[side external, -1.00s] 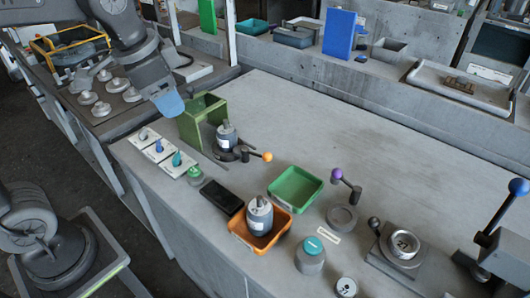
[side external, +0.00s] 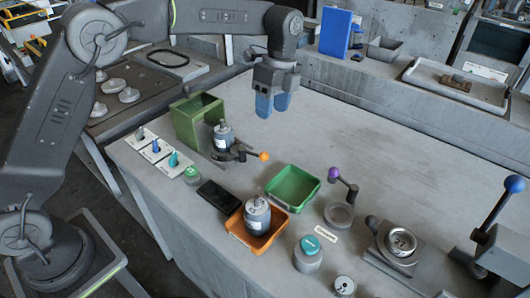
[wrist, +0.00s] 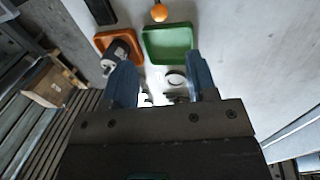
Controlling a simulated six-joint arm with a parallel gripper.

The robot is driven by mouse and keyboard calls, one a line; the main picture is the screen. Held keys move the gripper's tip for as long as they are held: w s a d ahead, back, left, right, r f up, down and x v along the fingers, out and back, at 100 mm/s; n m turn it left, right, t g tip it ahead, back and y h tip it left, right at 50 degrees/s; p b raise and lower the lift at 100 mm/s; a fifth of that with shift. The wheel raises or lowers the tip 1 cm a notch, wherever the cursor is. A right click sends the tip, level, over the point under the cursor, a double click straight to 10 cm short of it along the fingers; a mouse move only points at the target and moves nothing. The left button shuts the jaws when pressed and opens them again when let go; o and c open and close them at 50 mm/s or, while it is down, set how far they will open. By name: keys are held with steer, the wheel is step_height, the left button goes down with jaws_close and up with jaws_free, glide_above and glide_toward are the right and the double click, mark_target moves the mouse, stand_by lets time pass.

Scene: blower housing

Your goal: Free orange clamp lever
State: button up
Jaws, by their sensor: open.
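The clamp lever's orange ball knob (side external: 264,156) shows at the end of a short dark lever (side external: 247,153). The lever reaches right from a dark clamp (side external: 226,153) at the foot of a grey cylindrical motor (side external: 223,136), beside a green open-fronted housing (side external: 198,122). In the wrist view the orange knob (wrist: 159,13) is at the top edge; the clamp is out of frame. My gripper (side external: 272,104) has blue fingers, points down, and is open and empty. It hangs in the air above the bench, apart from the knob. In the wrist view its fingers (wrist: 162,85) stand wide apart.
A green tray (side external: 294,188) and an orange tray (side external: 238,225) holding another motor (side external: 257,212) lie in front of the clamp. A purple-knobbed lever (side external: 334,174) and a blue-knobbed lever (side external: 514,184) stand to the right. The bench (side external: 365,150) behind them is clear.

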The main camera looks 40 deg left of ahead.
mark_target(265, 153)
steer(key=f, duration=0.4)
steer(key=s+f, duration=0.1)
steer(key=f, duration=0.3)
steer(key=s+f, duration=0.1)
steer(key=f, duration=0.3)
steer(key=shift+s+f, duration=0.25)
steer(key=shift+f, duration=0.05)
jaws_close()
